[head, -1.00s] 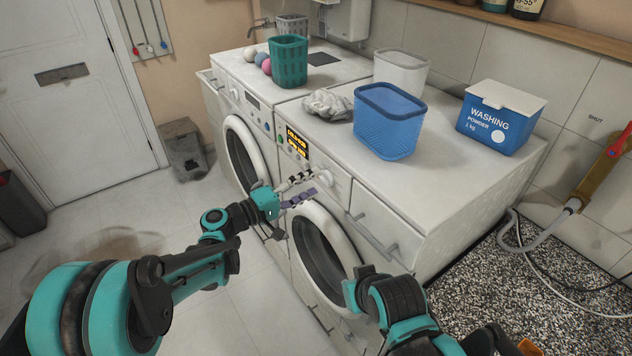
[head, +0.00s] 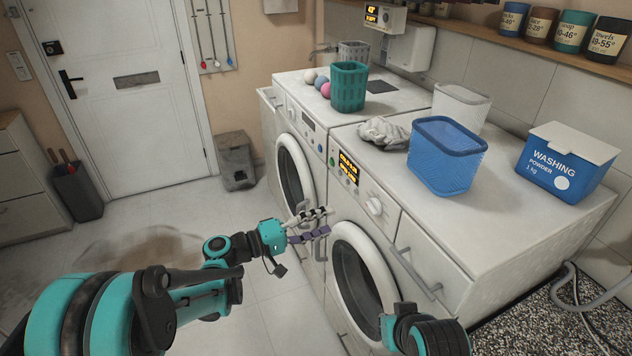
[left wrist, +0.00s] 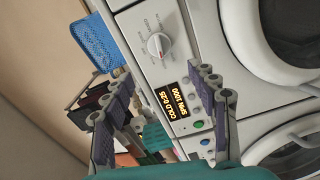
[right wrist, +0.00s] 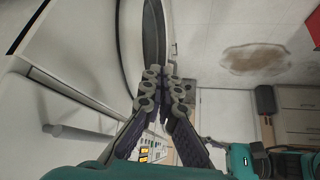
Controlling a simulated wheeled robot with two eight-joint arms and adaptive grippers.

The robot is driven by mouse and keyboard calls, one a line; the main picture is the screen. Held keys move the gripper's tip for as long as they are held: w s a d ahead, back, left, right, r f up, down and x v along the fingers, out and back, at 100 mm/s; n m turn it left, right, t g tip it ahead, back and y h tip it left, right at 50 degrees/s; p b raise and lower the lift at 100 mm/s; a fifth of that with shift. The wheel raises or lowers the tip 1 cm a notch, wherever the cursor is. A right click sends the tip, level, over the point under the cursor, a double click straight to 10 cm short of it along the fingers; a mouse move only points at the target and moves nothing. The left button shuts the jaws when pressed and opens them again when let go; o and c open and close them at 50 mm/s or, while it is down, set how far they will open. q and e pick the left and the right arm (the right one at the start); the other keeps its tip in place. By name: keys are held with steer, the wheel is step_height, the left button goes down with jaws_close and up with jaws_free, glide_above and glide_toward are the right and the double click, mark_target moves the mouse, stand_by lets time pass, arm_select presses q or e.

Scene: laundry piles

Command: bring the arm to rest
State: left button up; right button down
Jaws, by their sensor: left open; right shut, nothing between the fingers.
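My left gripper (head: 318,225) is open and empty in front of the washing machines (head: 408,208), near the control panel. In the left wrist view its two fingers (left wrist: 160,95) stand wide apart, with the lit display and the dial showing beyond them. My right arm comes in at the bottom right of the head view, low before the nearer machine's door; its fingers do not show there. In the right wrist view the right gripper (right wrist: 165,85) has its fingertips together with nothing between them, close to a white machine front.
On the machine tops stand a blue basket (head: 446,158), a teal basket (head: 349,88), a crumpled grey cloth (head: 384,133) and a washing powder box (head: 566,165). A drawer handle (head: 418,274) juts from the nearer machine. The floor (head: 150,215) at the left is open, with a brown stain.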

arm_select(q)
steer(key=s+a+f+m+y, duration=0.1)
steer(key=s+a+f+y, duration=0.3)
steer(key=s+a+y, duration=0.4)
steer(key=s+a+f+m+t+y, duration=0.1)
steer(key=s+a+f+y, duration=0.2)
steer(key=s+a+y, duration=0.6)
steer(key=s+a, duration=0.5)
steer(key=a, duration=0.1)
steer(key=shift+a+f, duration=0.3)
steer(key=shift+f, duration=0.05)
stand_by(0.5)
